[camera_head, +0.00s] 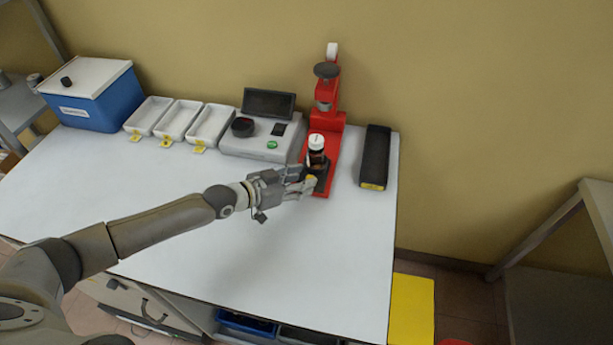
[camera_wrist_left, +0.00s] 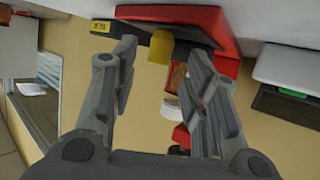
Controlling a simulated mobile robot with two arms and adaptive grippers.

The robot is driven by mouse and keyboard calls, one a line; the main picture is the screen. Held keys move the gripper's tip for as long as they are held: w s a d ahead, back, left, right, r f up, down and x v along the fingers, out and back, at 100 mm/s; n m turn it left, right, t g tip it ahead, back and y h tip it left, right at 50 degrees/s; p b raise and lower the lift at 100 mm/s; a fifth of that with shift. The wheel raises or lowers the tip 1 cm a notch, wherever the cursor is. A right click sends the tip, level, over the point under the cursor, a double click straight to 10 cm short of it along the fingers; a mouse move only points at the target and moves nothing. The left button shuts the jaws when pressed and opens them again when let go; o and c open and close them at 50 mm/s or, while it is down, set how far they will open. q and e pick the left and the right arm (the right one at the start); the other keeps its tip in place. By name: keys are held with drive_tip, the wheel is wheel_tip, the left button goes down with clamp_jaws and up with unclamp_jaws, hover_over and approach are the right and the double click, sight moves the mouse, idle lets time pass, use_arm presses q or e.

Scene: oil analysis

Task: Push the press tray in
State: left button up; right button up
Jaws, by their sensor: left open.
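The red press (camera_head: 328,118) stands at the back right of the white table. Its dark press tray (camera_head: 322,171) lies on the red base, with a yellow tab (camera_head: 311,178) at its front. A dark bottle with a white cap (camera_head: 316,141) stands upright on the tray, in front of the press column. My left gripper (camera_head: 303,184) is open at the tray's front left. In the left wrist view, turned over, the yellow tab (camera_wrist_left: 161,47) and bottle show between the open fingers. I cannot tell whether a finger touches the tab. My right gripper is out of view.
A grey device with a screen (camera_head: 268,104) stands left of the press, beside several white trays (camera_head: 211,126) and a blue box (camera_head: 98,103). A long black case (camera_head: 375,155) lies to the right, near the table's edge. The table's front (camera_head: 300,262) is clear.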

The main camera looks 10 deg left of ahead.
sight(314, 169)
use_arm(q)
drive_tip(key=shift+x, duration=1.15)
drive_tip(key=shift+w+d, duration=0.1)
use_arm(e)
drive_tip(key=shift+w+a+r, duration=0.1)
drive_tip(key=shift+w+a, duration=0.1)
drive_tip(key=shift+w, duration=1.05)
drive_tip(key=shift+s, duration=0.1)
use_arm(q)
drive_tip(key=shift+c, duration=0.7)
clamp_jaws()
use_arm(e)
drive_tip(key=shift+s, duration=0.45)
